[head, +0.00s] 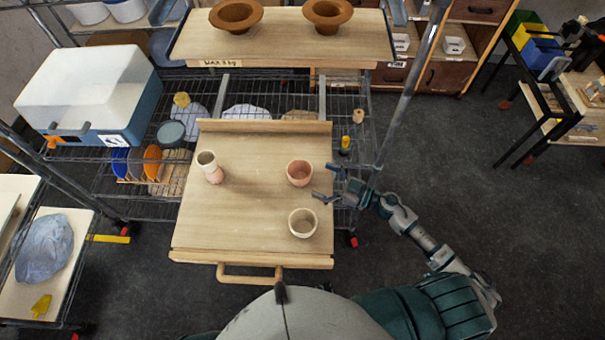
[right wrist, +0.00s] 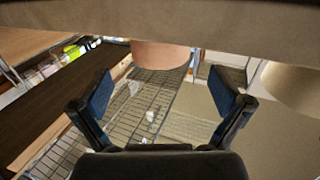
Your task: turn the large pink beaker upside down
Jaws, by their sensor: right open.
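A wide pink beaker (head: 299,173) stands upright, mouth up, on the right half of the wooden board (head: 250,222). My right gripper (head: 322,182) is just to its right at the board's right edge, open and empty, with the fingers pointing toward the beaker. In the right wrist view, which looks inverted, the pink beaker (right wrist: 160,54) shows ahead between the spread fingers (right wrist: 160,95) and apart from them. My left gripper is not in view.
A cream beaker (head: 303,224) stands in front of the pink one, close to my right gripper. A metal post (head: 408,90) rises beside my right gripper. The board's middle is clear.

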